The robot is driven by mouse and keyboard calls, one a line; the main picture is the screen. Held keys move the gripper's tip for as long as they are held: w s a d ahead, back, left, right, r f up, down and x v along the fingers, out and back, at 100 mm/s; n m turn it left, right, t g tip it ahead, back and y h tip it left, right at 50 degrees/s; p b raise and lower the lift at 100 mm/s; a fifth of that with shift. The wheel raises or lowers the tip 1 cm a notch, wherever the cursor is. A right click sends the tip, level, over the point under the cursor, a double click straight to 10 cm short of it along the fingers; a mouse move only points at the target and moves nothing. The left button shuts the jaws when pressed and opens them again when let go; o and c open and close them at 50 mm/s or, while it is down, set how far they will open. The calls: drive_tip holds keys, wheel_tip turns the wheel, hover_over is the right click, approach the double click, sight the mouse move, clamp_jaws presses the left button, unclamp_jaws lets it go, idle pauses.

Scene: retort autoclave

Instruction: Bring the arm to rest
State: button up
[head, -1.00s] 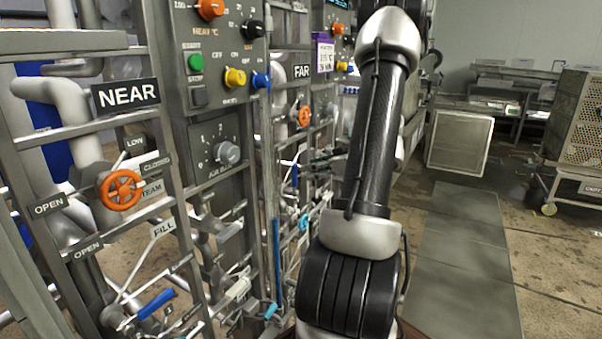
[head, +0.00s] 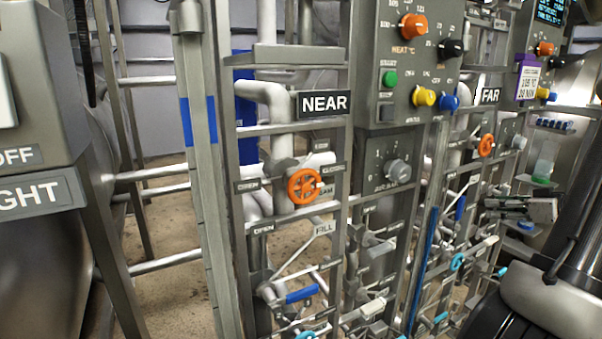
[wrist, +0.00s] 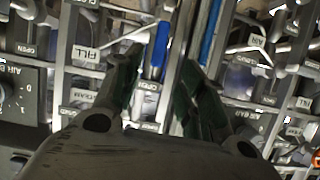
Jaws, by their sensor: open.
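My gripper (head: 490,207) shows at the right of the head view, in front of the lower pipework of the far station. My arm runs down the right edge of that view, largely cut off. In the wrist view my gripper (wrist: 163,62) has its two dark fingers apart, with nothing held between them. A blue valve handle (wrist: 161,45) and a blue upright pipe (wrist: 211,30) show behind the fingers. I cannot tell from the picture how far the fingertips are from them.
The NEAR panel has an orange handwheel (head: 304,186) and a blue lever (head: 302,294). A grey control box (head: 408,70) with coloured knobs stands beside it. A purple-topped tag (head: 527,77) hangs by the FAR sign (head: 490,96). A large grey box (head: 35,90) fills the left.

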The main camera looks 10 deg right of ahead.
drive_tip(key=s+a+f+m+g+y, duration=0.1)
drive_tip(key=s+a+f+m+g, duration=0.2)
drive_tip(key=s+a+m+g, duration=0.7)
drive_tip(key=s+a+r+n+t+h, duration=0.1)
drive_tip(key=s+a+r+n+h, duration=0.1)
drive_tip(key=a+r, duration=0.4)
drive_tip(key=s+a+r+n+h, duration=0.3)
drive_tip(key=a+r, duration=0.4)
drive_tip(key=a, duration=0.3)
drive_tip(key=s+n, duration=0.1)
drive_tip(key=s, duration=0.1)
drive_tip(key=shift+s+n+t+h, duration=0.3)
drive_tip(key=shift+s+n+t, duration=0.05)
drive_tip(key=shift+n+t, duration=0.05)
